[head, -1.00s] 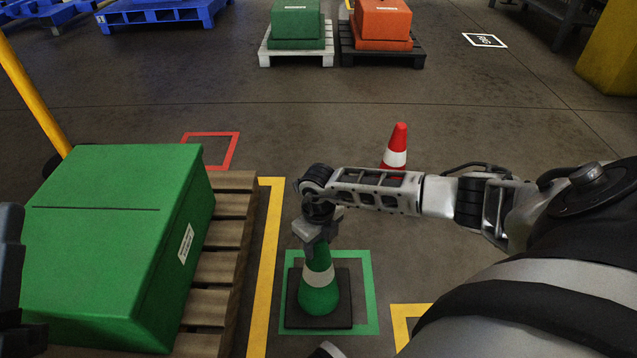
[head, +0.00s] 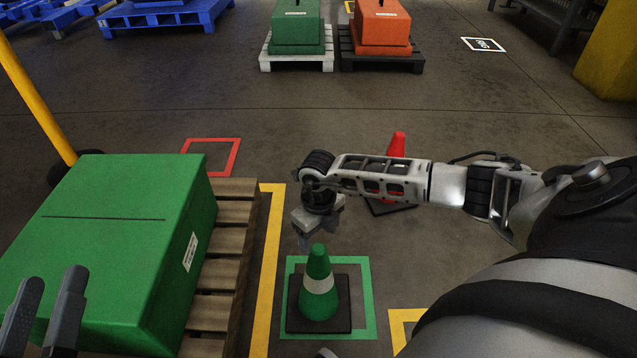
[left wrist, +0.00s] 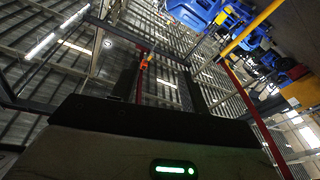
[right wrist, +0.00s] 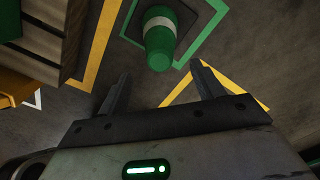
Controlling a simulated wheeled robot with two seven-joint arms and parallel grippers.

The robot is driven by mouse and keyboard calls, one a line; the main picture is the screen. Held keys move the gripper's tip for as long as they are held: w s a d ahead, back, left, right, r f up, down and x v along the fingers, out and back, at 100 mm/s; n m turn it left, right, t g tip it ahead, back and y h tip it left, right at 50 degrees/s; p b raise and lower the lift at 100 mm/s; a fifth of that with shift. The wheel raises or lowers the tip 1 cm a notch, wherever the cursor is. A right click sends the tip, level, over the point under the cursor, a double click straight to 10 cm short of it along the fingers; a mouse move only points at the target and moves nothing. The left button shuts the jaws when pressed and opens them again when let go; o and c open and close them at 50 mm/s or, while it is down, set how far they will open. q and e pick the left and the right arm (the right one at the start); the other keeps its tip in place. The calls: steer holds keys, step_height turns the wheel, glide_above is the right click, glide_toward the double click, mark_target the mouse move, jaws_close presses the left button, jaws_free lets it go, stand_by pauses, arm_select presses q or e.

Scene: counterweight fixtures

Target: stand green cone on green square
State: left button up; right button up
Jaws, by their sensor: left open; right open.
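The green cone (head: 319,285) with a white band stands upright on its dark base inside the green square outline (head: 369,300). The base covers part of the square's inner area. In the right wrist view the cone (right wrist: 159,42) is beyond the fingers, apart from them, and the green square (right wrist: 205,35) shows around its base. My right gripper (head: 303,243) is open and empty, just above and left of the cone's tip. My left gripper (head: 45,305) is open and empty in front of the green box at the left. The left wrist view shows mostly ceiling.
A large green box (head: 120,240) sits on a wooden pallet (head: 225,240) at the left. A red cone (head: 397,146) stands behind my right arm. A red square outline (head: 236,160) is empty. Yellow floor lines (head: 268,260) run beside the pallet.

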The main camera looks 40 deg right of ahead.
arm_select(q)
steer(key=f+g, duration=0.1)
steer(key=s+f+n+p, duration=0.1)
steer(key=s+f+n+g, duration=0.1)
steer(key=shift+d+f+g+y+p, duration=0.25)
steer(key=shift+d+g+y+p, duration=0.05)
steer(key=shift+d+y, duration=0.1)
arm_select(e)
step_height(320, 180, up, 5)
steer(key=shift+r, duration=0.1)
